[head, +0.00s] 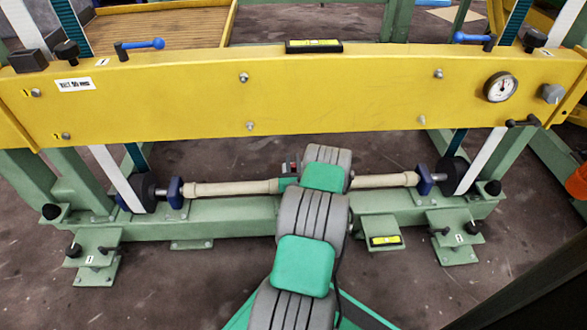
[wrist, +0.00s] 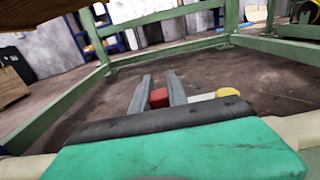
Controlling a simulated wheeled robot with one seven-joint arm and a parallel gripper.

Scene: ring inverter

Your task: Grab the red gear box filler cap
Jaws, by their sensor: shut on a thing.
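The red filler cap (wrist: 159,97) is between the two grey fingers of my gripper (wrist: 158,82) in the wrist view. The fingers are closed against its sides. Its lower part is hidden behind the dark edge of my wrist.
A yellow knob-like piece (wrist: 228,92) is close to the right of the fingers. A yellow beam (head: 330,98) with a gauge (head: 500,87) spans the machine above a pale shaft (head: 385,180). A green frame (head: 230,222) stands on brown floor.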

